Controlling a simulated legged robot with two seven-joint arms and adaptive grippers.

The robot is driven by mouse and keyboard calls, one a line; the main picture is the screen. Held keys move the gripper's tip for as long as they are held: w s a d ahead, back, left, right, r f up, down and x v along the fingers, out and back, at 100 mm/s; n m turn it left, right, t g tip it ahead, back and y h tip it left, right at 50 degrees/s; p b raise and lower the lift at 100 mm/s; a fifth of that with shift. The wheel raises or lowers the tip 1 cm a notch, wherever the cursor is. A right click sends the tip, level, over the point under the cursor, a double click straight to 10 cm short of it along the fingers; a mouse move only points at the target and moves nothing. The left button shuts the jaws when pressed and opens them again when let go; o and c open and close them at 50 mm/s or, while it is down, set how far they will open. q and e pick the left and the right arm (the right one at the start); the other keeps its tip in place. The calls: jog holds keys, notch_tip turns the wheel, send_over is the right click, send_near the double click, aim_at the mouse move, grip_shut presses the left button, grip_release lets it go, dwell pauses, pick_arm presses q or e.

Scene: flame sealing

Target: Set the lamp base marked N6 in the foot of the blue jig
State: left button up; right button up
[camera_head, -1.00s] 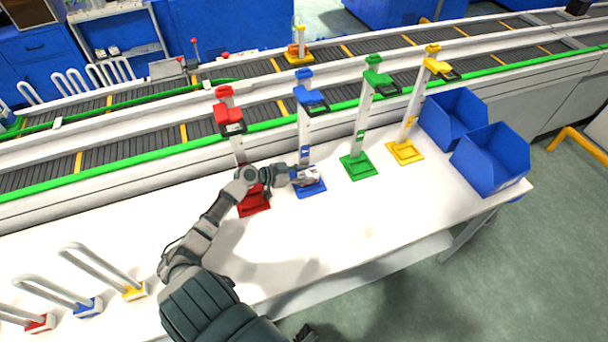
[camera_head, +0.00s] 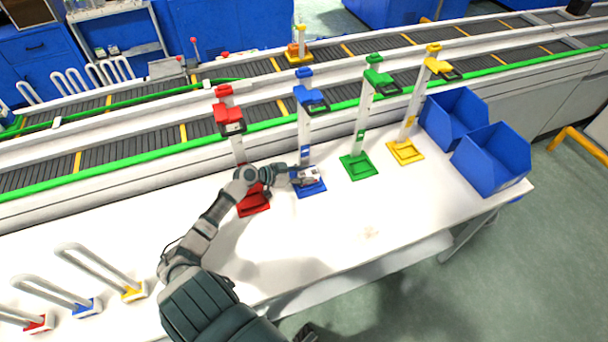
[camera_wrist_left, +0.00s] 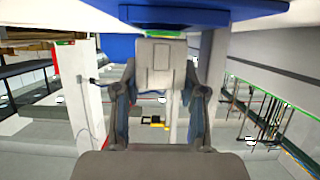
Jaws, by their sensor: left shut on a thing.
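The blue jig (camera_head: 304,120) stands upright on the white table, with a blue foot (camera_head: 312,191) at its bottom. My left gripper (camera_head: 305,175) is at this foot, reaching in from the left. It is shut on a small whitish lamp base (camera_head: 311,172), which is at the foot and partly hidden by the fingers. In the left wrist view the pale block (camera_wrist_left: 160,62) sits between the two fingers, just under a blue surface (camera_wrist_left: 200,17). No N6 mark is readable. I cannot tell whether the base is fully seated. My right gripper is not seen.
A red jig (camera_head: 252,200) stands close on the left, partly behind my left wrist. Green (camera_head: 358,166) and yellow (camera_head: 404,151) jigs stand to the right, then blue bins (camera_head: 490,160). Bent tubes with coloured bases (camera_head: 85,308) are at front left. A conveyor runs behind.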

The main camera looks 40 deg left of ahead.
pick_arm(q)
jog(key=shift+s+d+f, duration=0.1)
jog(key=shift+f, duration=0.2)
jog(key=o, duration=1.2)
jog(key=shift+f, duration=0.1)
jog(key=shift+s, duration=0.1)
jog(key=v, duration=0.8)
jog(key=r+v, duration=0.1)
jog(key=v, duration=0.3)
jog(key=shift+d, duration=0.1)
